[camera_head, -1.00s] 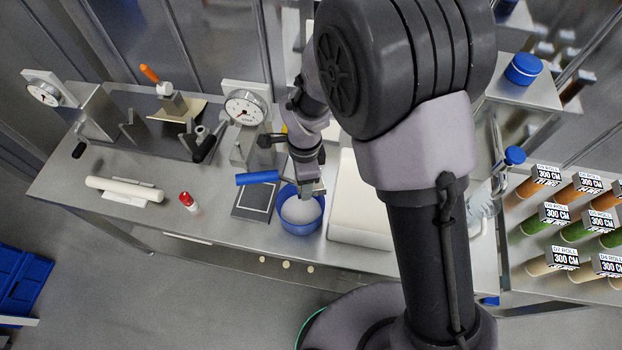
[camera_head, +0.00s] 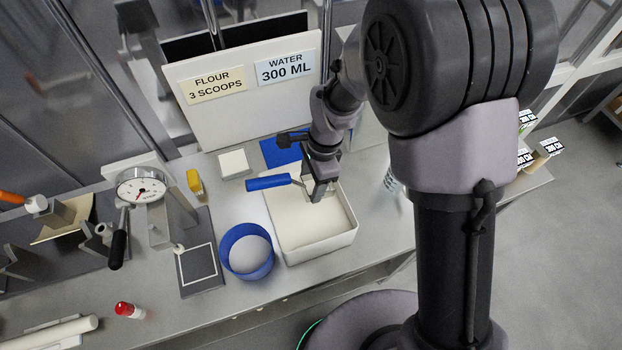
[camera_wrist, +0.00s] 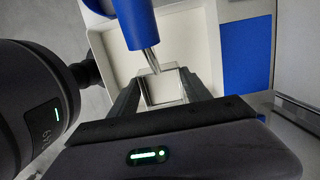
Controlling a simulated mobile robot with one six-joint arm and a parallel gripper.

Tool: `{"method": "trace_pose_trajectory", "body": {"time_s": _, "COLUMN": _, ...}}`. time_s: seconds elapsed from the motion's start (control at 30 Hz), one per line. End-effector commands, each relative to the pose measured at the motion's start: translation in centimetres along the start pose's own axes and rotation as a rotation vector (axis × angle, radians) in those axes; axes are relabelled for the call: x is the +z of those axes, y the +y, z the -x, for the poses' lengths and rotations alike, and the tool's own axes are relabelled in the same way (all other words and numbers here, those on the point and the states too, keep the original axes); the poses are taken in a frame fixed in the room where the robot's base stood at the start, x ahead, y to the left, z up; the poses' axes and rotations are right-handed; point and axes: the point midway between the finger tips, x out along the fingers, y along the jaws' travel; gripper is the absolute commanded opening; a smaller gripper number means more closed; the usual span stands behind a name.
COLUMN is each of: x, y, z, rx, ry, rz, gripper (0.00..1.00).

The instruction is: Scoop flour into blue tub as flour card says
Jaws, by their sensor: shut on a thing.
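My gripper (camera_head: 318,188) is shut on a scoop with a blue handle (camera_head: 268,183). The handle and metal neck also show in the wrist view (camera_wrist: 137,24), with the gripper (camera_wrist: 160,92) around the scoop's metal part. The gripper is over the back part of a white bin (camera_head: 322,251) of pale flour (camera_head: 300,218). Whether the scoop holds flour is not clear. The blue tub (camera_head: 232,269) stands left of the bin, with pale flour (camera_head: 249,253) inside. The flour card (camera_head: 213,85) reads "FLOUR 3 SCOOPS" on a white board behind.
A card reading "WATER 300 ML" (camera_head: 285,67) is beside the flour card. A dial scale (camera_head: 142,187), a dark square plate (camera_head: 199,270), a yellow item (camera_head: 195,182) and a red-capped bottle (camera_head: 128,310) are to the left. A blue mat (camera_head: 279,152) lies behind the bin.

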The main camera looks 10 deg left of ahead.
Motion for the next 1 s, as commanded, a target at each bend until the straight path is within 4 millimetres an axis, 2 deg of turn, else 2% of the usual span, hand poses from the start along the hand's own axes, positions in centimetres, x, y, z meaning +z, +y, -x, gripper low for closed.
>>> {"method": "trace_pose_trajectory", "body": {"time_s": 0.03, "x": -0.2, "y": 0.0, "z": -1.3, "rx": 0.001, "ry": 0.0, "rz": 0.0, "gripper": 0.16}}
{"method": "trace_pose_trajectory", "body": {"time_s": 0.7, "x": -1.7, "y": 0.1, "z": -10.6, "rx": 0.001, "ry": 0.0, "rz": -0.001, "gripper": 0.15}}
{"method": "trace_pose_trajectory", "body": {"time_s": 0.83, "x": -2.0, "y": 0.1, "z": -12.0, "rx": 0.0, "ry": 0.0, "rz": 0.0, "gripper": 0.15}}
{"method": "trace_pose_trajectory", "body": {"time_s": 1.0, "x": -2.0, "y": 0.1, "z": -12.3, "rx": -0.001, "ry": 0.0, "rz": -0.001, "gripper": 0.15}}
